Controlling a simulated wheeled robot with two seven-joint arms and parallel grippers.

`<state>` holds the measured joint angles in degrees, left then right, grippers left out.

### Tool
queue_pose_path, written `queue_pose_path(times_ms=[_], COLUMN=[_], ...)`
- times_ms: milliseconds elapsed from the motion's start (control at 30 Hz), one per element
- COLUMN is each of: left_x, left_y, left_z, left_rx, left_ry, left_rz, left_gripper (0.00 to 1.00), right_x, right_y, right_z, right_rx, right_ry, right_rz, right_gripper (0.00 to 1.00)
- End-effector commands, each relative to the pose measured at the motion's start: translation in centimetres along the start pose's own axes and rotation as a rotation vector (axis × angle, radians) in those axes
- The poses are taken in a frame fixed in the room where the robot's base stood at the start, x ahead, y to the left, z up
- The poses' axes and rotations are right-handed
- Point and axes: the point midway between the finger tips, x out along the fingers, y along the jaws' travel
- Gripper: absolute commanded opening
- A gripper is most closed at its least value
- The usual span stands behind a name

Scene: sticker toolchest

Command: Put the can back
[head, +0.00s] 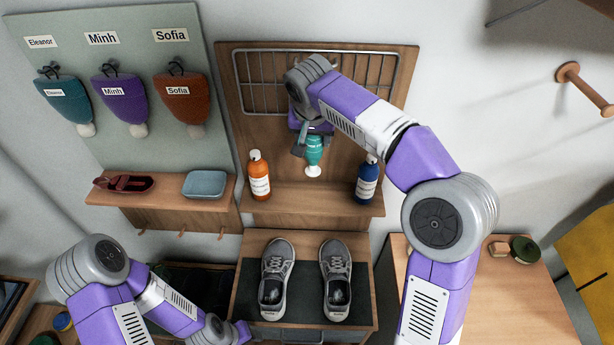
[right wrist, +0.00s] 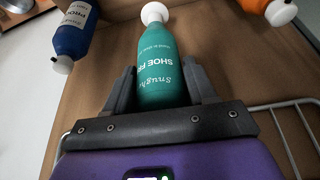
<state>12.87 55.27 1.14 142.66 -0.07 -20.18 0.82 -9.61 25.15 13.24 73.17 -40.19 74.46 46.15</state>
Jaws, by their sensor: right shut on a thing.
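The can is a teal spray can (head: 313,150) with a white end and "SHOE FR…" lettering. My right gripper (head: 307,140) is shut on it above the wooden shelf, between the orange and blue bottles. In the head view its white end points down, close to the shelf board; I cannot tell whether it touches. In the right wrist view the can (right wrist: 164,62) sits between both fingers of the gripper (right wrist: 160,85), white end away from the palm. My left gripper (head: 228,332) is low at the bottom edge, its fingers unclear.
An orange bottle (head: 259,178) and a blue bottle (head: 367,182) stand on the shelf (head: 315,199). A wire rack (head: 265,85) is behind my right arm. Grey shoes (head: 275,275) rest on a dark mat below. A teal case (head: 205,184) lies on the left shelf.

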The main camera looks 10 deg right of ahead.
Motion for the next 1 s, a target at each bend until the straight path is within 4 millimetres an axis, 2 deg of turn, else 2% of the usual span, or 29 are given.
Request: queue_pose_path(times_ms=[67,300,533,733,1000], left_x=[0.1,0.8,0.9,1.1,1.1], left_y=[-0.1,-0.3,-0.4,-0.4,-0.4], left_z=[0.1,0.0,0.0,0.0,0.0], left_rx=[0.0,0.0,0.0,0.0,0.0], left_ry=[-0.001,-0.001,-0.001,-0.001,-0.001], left_rz=[0.0,0.0,0.0,0.0,0.0], left_gripper=[0.43,0.43,0.43,0.43,0.43], right_x=[0.5,4.6,6.3,8.9,9.2], right_y=[0.0,0.1,0.0,0.0,-0.1], right_z=[0.2,1.9,2.6,3.7,3.8], right_rx=[0.0,-0.001,0.0,-0.001,0.001], right_ry=[0.0,-0.001,0.0,0.0,0.002], right_rz=[0.0,0.001,0.001,0.001,-0.002], right_gripper=[0.29,0.29,0.29,0.29,0.29])
